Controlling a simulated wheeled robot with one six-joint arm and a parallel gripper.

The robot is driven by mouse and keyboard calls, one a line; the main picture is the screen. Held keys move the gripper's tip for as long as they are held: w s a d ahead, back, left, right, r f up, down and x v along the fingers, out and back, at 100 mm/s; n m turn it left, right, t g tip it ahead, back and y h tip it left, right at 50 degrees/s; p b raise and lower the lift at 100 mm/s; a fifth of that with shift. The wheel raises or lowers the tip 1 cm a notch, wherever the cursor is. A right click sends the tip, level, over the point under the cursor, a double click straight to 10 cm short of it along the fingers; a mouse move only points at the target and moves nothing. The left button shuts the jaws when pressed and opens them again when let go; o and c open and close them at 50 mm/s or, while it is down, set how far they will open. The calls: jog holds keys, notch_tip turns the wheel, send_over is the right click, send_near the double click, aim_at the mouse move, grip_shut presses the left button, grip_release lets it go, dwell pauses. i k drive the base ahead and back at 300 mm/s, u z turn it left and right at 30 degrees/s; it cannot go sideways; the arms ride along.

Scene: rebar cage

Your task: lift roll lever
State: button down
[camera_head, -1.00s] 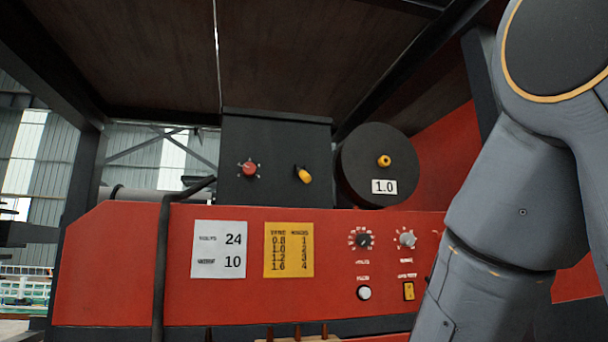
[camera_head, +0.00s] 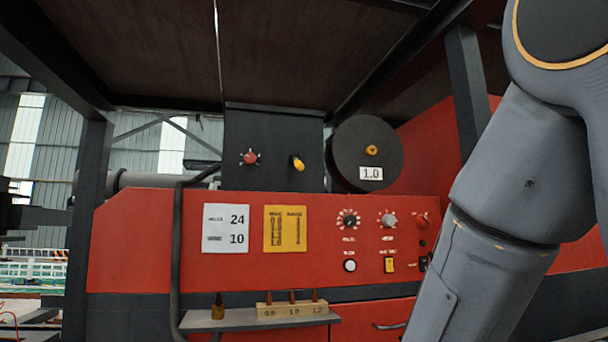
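A black box (camera_head: 268,130) stands on top of the red cabinet. Its front carries a short yellow lever (camera_head: 298,163), tilted, and a red knob (camera_head: 249,157) to its left. Nothing in view is labelled as the roll lever; the yellow one is the clearest lever on the box. A bent black bar (camera_head: 177,250) runs down in front of the cabinet's left part. My gripper is out of view; only my grey arm shows at the right, apart from the box in the picture.
A black reel (camera_head: 366,140) marked 1.0 is right of the box. The red cabinet (camera_head: 140,240) has dials, buttons and two cards. A small shelf (camera_head: 250,320) below holds a wooden block (camera_head: 292,310) with tips. A dark post (camera_head: 468,90) stands by my arm.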

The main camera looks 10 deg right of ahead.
aim_at(299, 166)
jog(key=u, duration=0.05)
jog(key=k, duration=0.1)
jog(key=u, duration=1.55)
jog(key=i, duration=1)
jog(key=z, duration=2.55)
